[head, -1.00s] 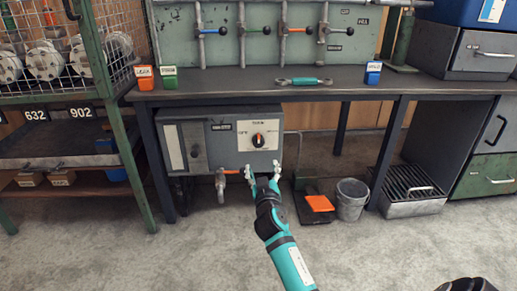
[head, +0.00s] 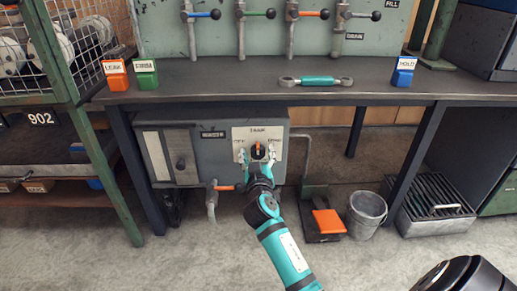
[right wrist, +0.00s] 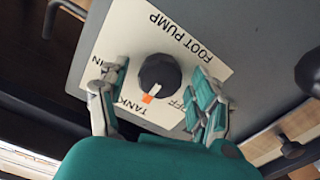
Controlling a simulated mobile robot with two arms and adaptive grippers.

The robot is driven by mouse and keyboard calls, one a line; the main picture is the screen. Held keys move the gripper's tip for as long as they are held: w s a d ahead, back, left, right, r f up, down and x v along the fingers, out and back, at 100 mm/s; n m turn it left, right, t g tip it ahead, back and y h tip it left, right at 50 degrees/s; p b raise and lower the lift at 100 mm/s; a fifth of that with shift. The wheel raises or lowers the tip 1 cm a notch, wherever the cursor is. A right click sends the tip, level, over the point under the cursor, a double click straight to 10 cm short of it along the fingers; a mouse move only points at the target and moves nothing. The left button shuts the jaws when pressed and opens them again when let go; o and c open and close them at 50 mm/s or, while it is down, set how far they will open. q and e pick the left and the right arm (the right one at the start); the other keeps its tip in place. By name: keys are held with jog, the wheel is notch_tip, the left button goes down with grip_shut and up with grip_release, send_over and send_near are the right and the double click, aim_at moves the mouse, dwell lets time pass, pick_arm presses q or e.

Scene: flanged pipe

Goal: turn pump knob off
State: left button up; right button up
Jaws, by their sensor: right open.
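The pump knob (head: 257,150) is black with an orange pointer, on a white label plate (head: 278,139) on the grey box under the bench. In the right wrist view the knob (right wrist: 160,75) shows with its orange mark toward the word TANK; OFF and FOOT PUMP are also legible. My right gripper (head: 257,159) is open in front of the plate. In the right wrist view its fingers (right wrist: 157,90) stand on either side of the knob, with a visible gap on both sides. My left gripper is not in view.
A tap with an orange handle (head: 223,188) sits below the box. A foot pedal (head: 328,222), a bucket (head: 366,212) and a grated tray (head: 435,210) stand on the floor to the right. The bench top (head: 225,87) is above; a green rack post (head: 100,165) is left.

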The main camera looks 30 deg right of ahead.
jog(key=shift+c, duration=0.9)
jog(key=c, duration=1)
